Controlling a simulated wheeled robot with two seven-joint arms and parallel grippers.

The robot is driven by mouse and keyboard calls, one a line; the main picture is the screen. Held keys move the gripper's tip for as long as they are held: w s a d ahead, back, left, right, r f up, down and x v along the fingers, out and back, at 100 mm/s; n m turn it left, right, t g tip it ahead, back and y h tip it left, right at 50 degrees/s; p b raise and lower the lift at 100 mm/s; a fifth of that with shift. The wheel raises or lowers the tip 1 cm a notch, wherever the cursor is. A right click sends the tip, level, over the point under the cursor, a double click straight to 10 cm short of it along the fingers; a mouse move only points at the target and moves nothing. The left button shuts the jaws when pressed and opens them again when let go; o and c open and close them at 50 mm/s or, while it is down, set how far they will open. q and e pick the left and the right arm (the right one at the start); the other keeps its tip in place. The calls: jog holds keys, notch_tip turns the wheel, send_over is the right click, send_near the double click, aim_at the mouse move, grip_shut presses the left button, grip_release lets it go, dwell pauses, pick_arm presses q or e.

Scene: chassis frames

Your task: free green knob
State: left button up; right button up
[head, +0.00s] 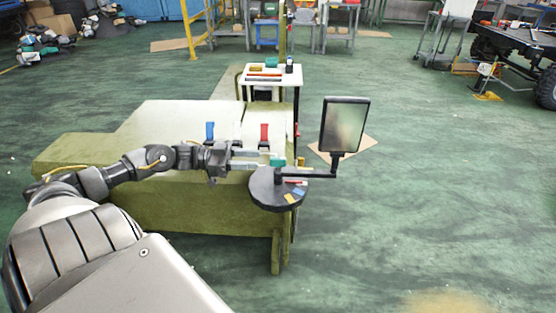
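A small green knob (277,162) stands at the back edge of a round dark disc (266,196), beside the base of a black arm that carries a rectangular panel (345,125). My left gripper (272,159) reaches in from the left, level with the knob. Its two pale fingers are apart, with their tips at the knob's left side. I cannot tell whether they touch it. My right gripper is not in view.
The disc also bears small red, yellow and blue pieces (299,191). A blue clip (210,131) and a red clip (264,133) stand on the pale bench top (170,120) behind my arm. A small white table (288,79) with tools stands farther back.

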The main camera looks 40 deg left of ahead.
aim_at(278, 158)
pick_arm(q)
jog(key=x, duration=0.8)
jog(key=shift+w+d, duration=0.15)
grip_shut()
